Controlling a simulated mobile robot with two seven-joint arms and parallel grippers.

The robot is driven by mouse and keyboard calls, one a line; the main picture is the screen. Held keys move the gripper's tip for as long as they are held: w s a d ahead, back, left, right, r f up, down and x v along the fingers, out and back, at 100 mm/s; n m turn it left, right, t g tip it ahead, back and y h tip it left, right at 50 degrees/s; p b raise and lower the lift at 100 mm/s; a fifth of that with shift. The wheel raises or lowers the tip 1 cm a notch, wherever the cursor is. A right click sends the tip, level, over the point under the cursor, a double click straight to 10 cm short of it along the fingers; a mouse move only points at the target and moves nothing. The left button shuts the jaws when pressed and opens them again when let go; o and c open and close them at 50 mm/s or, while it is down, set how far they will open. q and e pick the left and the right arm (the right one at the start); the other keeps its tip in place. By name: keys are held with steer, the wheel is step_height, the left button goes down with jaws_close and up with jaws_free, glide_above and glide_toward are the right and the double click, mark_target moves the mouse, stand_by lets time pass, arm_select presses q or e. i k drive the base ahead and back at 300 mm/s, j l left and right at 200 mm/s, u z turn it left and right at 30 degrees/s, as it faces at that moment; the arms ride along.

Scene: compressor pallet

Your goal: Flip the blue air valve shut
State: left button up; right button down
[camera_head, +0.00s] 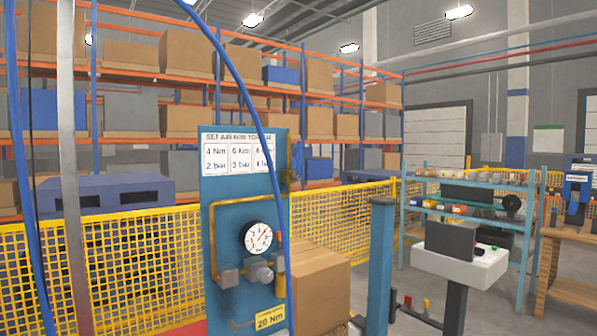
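A blue panel (224,205) stands upright in the middle of the head view, with a white torque and pressure chart (236,152) at its top. A round white gauge (257,238) with a red needle is on the panel. A yellow label (270,317) reads 20 Nm. I cannot make out a blue valve handle or whether it is open or shut. Neither of my grippers is in view.
A blue hose (243,88) hangs across the panel's front. A cardboard box (320,288) and blue post (380,265) stand right of it. Yellow mesh fencing (130,265) runs behind. A white stand (462,262), blue shelf (520,235) and wooden bench (565,245) are at right.

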mark_target(297, 177)
steer(key=i+l+u, duration=0.15)
steer(key=u, duration=0.3)
steer(key=i+l+u, duration=0.15)
steer(key=l+u, duration=0.3)
steer(key=j, duration=0.1)
